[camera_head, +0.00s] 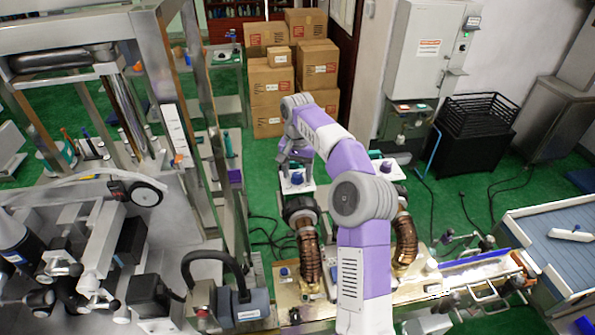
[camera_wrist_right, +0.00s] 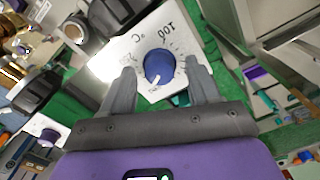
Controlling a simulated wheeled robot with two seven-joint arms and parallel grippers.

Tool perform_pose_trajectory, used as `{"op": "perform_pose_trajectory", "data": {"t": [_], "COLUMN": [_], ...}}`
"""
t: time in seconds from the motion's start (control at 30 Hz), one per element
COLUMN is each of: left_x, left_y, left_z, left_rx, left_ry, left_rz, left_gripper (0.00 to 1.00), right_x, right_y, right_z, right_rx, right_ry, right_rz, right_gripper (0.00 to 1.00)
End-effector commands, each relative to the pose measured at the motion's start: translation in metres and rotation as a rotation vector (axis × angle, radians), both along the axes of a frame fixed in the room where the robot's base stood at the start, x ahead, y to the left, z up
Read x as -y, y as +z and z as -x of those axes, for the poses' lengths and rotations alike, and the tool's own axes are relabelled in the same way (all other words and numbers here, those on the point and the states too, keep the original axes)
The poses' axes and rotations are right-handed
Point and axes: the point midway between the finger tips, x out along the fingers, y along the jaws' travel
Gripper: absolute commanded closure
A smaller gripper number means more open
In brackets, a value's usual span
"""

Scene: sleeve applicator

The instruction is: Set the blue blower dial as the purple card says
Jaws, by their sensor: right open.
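A blue dial (camera_wrist_right: 158,67) with a white pointer mark sits on a white plate (camera_wrist_right: 188,42) with a printed scale and lettering. In the wrist view the mark points down and slightly left. My right gripper (camera_wrist_right: 160,68) is open, one finger on each side of the dial; contact cannot be told. In the head view the dial (camera_head: 297,178) shows just below my right gripper (camera_head: 296,163). A small purple patch (camera_head: 235,175) shows at the metal frame on the left; I cannot tell whether it is the purple card. My left gripper is not in view.
Ribbed brown hoses (camera_head: 309,258) stand below the plates. A tall metal frame (camera_head: 215,130) rises left of my arm. Cardboard boxes (camera_head: 270,85) are stacked behind.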

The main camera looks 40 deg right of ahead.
Motion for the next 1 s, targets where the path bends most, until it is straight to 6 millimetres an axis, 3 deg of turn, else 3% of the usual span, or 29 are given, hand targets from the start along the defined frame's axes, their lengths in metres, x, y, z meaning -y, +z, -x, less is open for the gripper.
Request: {"op": "perform_pose_trajectory", "data": {"t": [0.23,0.6,1.0], "left_x": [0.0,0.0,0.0], "left_y": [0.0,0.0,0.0], "left_z": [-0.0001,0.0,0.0], "left_rx": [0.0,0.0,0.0], "left_ry": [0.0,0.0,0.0], "left_rz": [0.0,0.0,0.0], "left_gripper": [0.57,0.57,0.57], "right_x": [0.0001,0.0003,0.0003], "right_y": [-0.0003,-0.0003,-0.0002], "right_z": [0.0,0.0002,0.0], "right_rx": [0.0,-0.001,-0.001], "right_ry": [0.0,0.0,0.094], "right_rz": [0.0,0.001,0.002], "right_gripper": [0.42,0.95,0.95]}}
